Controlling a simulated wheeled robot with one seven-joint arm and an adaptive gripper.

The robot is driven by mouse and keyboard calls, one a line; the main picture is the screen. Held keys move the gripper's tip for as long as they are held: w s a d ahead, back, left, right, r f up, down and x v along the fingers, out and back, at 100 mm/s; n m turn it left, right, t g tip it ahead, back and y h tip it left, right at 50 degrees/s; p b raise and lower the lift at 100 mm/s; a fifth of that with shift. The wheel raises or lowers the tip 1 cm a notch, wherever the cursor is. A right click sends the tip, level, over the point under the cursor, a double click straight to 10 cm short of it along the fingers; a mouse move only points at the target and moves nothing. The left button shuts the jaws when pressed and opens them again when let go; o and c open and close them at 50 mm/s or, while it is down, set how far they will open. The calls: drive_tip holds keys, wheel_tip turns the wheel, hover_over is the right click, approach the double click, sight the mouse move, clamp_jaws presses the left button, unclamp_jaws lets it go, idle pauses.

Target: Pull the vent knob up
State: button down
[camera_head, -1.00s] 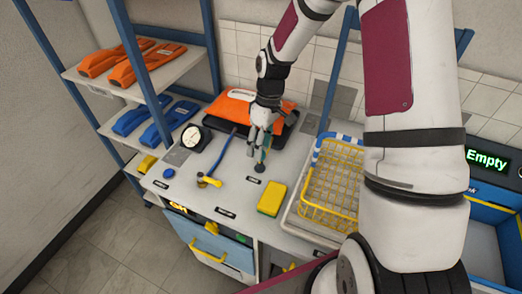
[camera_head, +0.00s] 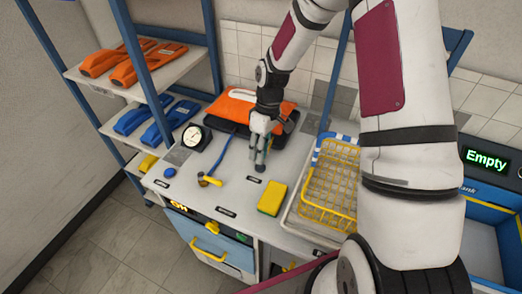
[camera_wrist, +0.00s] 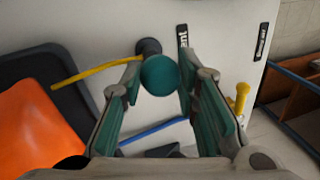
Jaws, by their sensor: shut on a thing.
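The vent knob (camera_wrist: 160,76) is a round teal cap in the wrist view, with a dark round base (camera_wrist: 149,46) just beyond it on the white bench top. A black label reading "ent" (camera_wrist: 183,48) lies beside it. My gripper (camera_wrist: 160,80) has its teal-padded fingers on both sides of the knob, shut on it. In the head view my gripper (camera_head: 260,155) points down at the bench, and its fingers hide most of the knob. How far the knob stands above its base is hard to tell.
A yellow-green sponge (camera_head: 271,199) and a yellow wire basket (camera_head: 330,190) are right of the gripper. A yellow-handled valve (camera_head: 209,181), a blue button (camera_head: 170,172) and a dial gauge (camera_head: 194,137) are left. An orange bag (camera_head: 245,105) on a black pad lies behind.

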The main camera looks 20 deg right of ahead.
drive_tip(key=v, duration=0.2)
drive_tip(key=p+v, duration=0.1)
drive_tip(key=shift+s+a+r, duration=0.15)
drive_tip(key=shift+s+a, duration=0.05)
drive_tip(key=shift+a, duration=0.05)
drive_tip(key=c, duration=1.2)
unclamp_jaws()
drive_tip(key=v, duration=1.2)
